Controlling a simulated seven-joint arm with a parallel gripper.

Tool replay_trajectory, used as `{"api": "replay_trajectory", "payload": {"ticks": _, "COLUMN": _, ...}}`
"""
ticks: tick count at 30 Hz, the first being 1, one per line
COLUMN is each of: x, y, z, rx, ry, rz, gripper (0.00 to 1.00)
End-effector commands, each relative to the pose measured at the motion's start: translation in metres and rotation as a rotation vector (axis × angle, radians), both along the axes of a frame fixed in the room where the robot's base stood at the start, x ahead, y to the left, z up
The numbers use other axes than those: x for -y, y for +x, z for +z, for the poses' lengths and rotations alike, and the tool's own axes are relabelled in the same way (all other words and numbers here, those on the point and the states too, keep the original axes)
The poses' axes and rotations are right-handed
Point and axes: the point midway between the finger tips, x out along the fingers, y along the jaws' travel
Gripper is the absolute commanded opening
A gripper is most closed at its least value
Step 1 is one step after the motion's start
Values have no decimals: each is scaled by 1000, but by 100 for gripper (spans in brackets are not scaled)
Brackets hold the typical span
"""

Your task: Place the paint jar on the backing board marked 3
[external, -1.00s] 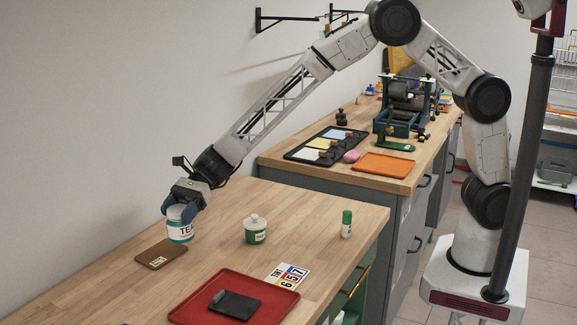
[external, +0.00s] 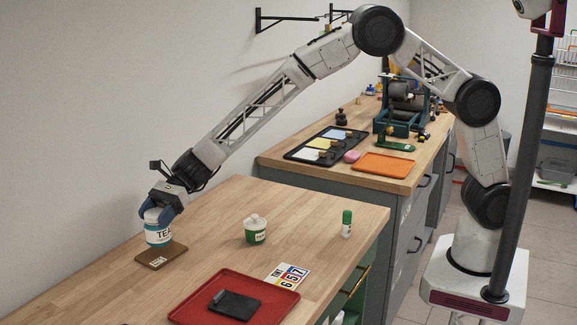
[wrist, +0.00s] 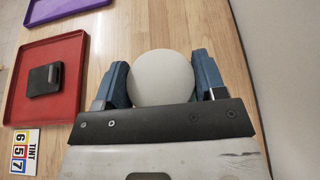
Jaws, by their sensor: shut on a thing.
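A white-lidded jar (external: 158,232) with a teal band and lettering starting "TEA" is upright in my gripper (external: 161,216). My gripper is shut on it, with a blue finger on each side. In the wrist view the round pale lid (wrist: 162,78) sits between the fingers. The jar is over the back-left part of a brown board (external: 171,256) with a small pale label; I cannot tell whether its base touches. The label's mark is too small to read. The wrist view does not show the board. A second jar (external: 255,231), green with a white lid, stands on the table to the right.
A red tray (external: 189,310) holding a black object (external: 236,305) lies at the front. A number card (external: 288,276) and a green-capped tube (external: 347,223) are to its right. A purple tray (wrist: 42,14) shows in the wrist view. Bare wood surrounds the board.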

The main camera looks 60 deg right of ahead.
Motion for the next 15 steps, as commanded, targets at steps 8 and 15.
{"api": "replay_trajectory", "payload": {"ticks": 8, "x": 0, "y": 0, "z": -26, "rx": -1, "ry": -1, "rz": 1, "gripper": 14}}
{"api": "replay_trajectory", "payload": {"ticks": 15, "x": 0, "y": 0, "z": -33, "rx": 0, "ry": 1, "rz": 0, "gripper": 14}}
